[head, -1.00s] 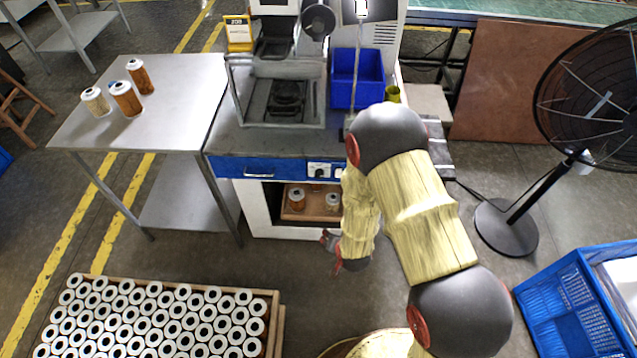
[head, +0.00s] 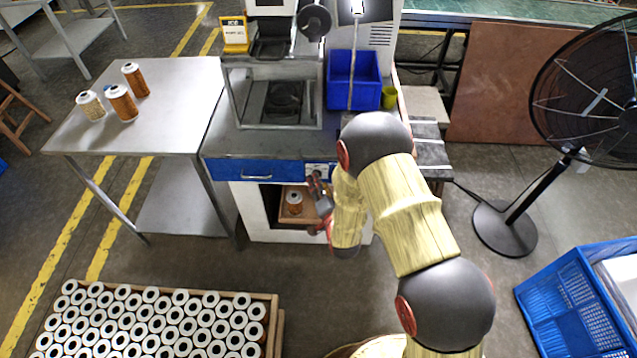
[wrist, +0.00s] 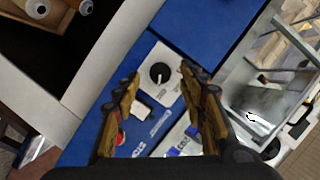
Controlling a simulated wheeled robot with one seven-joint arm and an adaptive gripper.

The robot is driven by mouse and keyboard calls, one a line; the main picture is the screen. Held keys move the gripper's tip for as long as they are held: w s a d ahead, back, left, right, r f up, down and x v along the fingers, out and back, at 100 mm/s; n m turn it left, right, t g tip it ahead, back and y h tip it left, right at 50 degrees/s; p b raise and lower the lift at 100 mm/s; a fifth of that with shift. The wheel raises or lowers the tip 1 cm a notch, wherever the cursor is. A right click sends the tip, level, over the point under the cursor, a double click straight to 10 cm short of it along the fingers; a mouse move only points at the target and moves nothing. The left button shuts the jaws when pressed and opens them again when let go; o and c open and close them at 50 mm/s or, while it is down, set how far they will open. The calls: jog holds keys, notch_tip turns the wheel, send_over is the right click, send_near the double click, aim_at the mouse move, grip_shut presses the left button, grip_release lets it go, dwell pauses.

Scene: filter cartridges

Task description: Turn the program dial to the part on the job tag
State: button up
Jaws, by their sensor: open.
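The program dial (wrist: 159,73) is a round black knob with a pale pointer on a white plate in the blue front panel. In the wrist view it lies just beyond and between the open fingers of my gripper (wrist: 158,82), apart from them as far as I can tell. In the head view my gripper (head: 318,184) is in front of the white dial plate (head: 318,169) and partly covers it. The yellow job tag (head: 235,35) stands at the back left of the bench; its lettering is too small to read.
Below is an open compartment with a wooden tray and cartridges (head: 294,203). Several cartridges stand on the side table (head: 170,75). A blue bin (head: 354,80) stands on the bench. A crate of cartridges (head: 277,310) is in front.

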jog(key=shift+x, duration=0.9)
jog(key=shift+c, duration=1.3)
jog(key=c, duration=0.8)
grip_shut()
